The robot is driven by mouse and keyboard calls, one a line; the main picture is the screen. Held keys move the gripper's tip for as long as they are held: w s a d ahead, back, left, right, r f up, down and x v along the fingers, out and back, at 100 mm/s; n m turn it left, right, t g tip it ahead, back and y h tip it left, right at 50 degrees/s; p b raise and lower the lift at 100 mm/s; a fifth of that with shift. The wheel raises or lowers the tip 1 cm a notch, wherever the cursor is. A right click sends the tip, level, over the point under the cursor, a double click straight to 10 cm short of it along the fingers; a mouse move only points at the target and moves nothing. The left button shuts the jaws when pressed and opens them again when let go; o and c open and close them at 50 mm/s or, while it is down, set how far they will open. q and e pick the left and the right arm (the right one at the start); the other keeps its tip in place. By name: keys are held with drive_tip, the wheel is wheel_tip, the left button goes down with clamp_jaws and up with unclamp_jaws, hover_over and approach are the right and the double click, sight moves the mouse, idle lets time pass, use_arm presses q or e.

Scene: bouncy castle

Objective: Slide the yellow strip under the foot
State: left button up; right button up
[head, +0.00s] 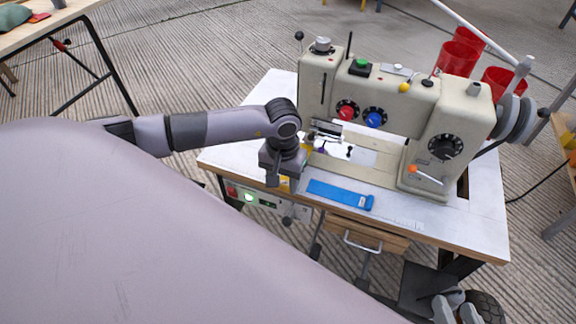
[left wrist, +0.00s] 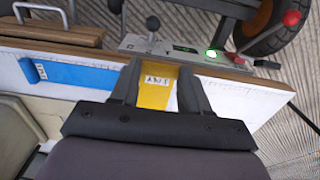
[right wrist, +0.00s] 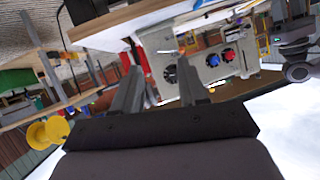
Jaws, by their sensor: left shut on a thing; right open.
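The cream sewing machine (head: 385,105) stands on a white-topped table, with its needle head at the left end. Its foot is small and cannot be made out clearly beside my left gripper. My left gripper (head: 284,180) points down at the table's front left, in front of the needle head. It is shut on the yellow strip, which shows between its fingers in the left wrist view (left wrist: 157,88) with a white label on it. My right gripper (right wrist: 163,82) is open and empty, away from the strip; the machine shows beyond it in the right wrist view.
A blue strip (head: 340,194) lies on the table's front, right of my left gripper. Below the table edge are a control box (head: 262,202) with a green light and a wooden drawer (head: 368,235). Red containers (head: 457,55) stand behind the machine.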

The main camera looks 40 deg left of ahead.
sight(286, 185)
use_arm(q)
drive_tip(key=shift+w+f, duration=0.3)
drive_tip(key=shift+f, duration=0.15)
drive_tip(key=f+b, duration=0.2)
drive_tip(key=shift+w+a+f+b, duration=0.15)
drive_tip(key=shift+w+b, duration=0.15)
drive_tip(key=shift+w, duration=0.05)
drive_tip(key=shift+w+a+b, duration=0.2)
drive_tip(key=shift+w+b, duration=0.35)
drive_tip(key=shift+w, duration=0.4)
drive_tip(key=shift+w+a+b, duration=0.15)
drive_tip(key=shift+w+b, duration=0.3)
drive_tip(key=shift+w, duration=0.2)
drive_tip(key=shift+w+a+f+b, duration=0.1)
drive_tip(key=shift+w+b, duration=0.3)
drive_tip(key=shift+w+a+b, duration=0.2)
drive_tip(key=shift+w+b, duration=0.6)
drive_tip(key=shift+w+a+b, duration=0.1)
drive_tip(key=shift+w+b, duration=0.2)
drive_tip(key=shift+w, duration=0.05)
use_arm(e)
drive_tip(key=shift+w+a+f+t+y, duration=0.3)
drive_tip(key=shift+f+t+y, duration=0.3)
drive_tip(key=shift+t, duration=0.2)
drive_tip(key=shift+f, duration=0.15)
